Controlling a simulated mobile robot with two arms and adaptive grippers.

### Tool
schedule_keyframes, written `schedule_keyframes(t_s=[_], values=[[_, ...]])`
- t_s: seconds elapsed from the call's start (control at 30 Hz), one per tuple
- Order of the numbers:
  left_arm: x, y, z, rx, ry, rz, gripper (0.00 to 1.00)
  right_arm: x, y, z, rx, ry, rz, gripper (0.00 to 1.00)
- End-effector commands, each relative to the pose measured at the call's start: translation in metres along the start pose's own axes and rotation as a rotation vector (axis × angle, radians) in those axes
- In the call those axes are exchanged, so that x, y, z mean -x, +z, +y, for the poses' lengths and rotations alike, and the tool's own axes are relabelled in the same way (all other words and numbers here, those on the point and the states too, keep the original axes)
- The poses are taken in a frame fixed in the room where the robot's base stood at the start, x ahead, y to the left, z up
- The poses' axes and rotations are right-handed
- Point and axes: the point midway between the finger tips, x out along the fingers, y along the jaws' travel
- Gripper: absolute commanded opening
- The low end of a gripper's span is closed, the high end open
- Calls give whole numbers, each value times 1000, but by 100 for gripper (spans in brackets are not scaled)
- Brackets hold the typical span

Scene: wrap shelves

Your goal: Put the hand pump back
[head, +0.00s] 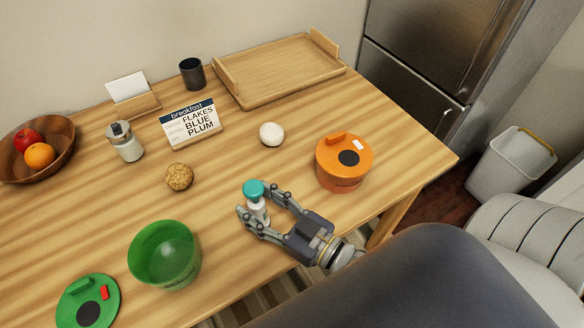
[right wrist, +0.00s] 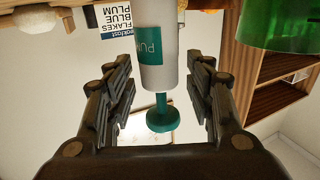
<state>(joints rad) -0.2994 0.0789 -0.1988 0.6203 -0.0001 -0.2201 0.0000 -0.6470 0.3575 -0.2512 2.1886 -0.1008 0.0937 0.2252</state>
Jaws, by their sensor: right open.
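The hand pump (head: 259,212) is a small white bottle with a teal cap, upright on the wooden table (head: 225,255) near its front edge. My right gripper (head: 254,200) is open, with one finger on each side of the pump. In the right wrist view the pump (right wrist: 157,72) shows its teal label and teal head between the spread fingers (right wrist: 155,88), with a gap visible on both sides. My left gripper is not in view.
A green bowl (head: 150,262) and green lid (head: 85,305) are left of the pump. An orange lidded pot (head: 340,178) is right, with a white round item (head: 271,134) behind. A wooden tray (head: 285,75), menu card (head: 190,123), jar (head: 124,141) and fruit bowl (head: 55,165) stand farther back.

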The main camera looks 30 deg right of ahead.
Motion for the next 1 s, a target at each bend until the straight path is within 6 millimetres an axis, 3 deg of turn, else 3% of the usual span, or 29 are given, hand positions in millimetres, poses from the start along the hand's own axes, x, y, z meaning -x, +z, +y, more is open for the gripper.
schedule_keyframes(t_s=[0.6,1.0], values=[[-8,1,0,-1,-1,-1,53,94,-1,0,2,-1,4,49],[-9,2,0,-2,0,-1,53,109,-3,0,4,-1,9,49]])
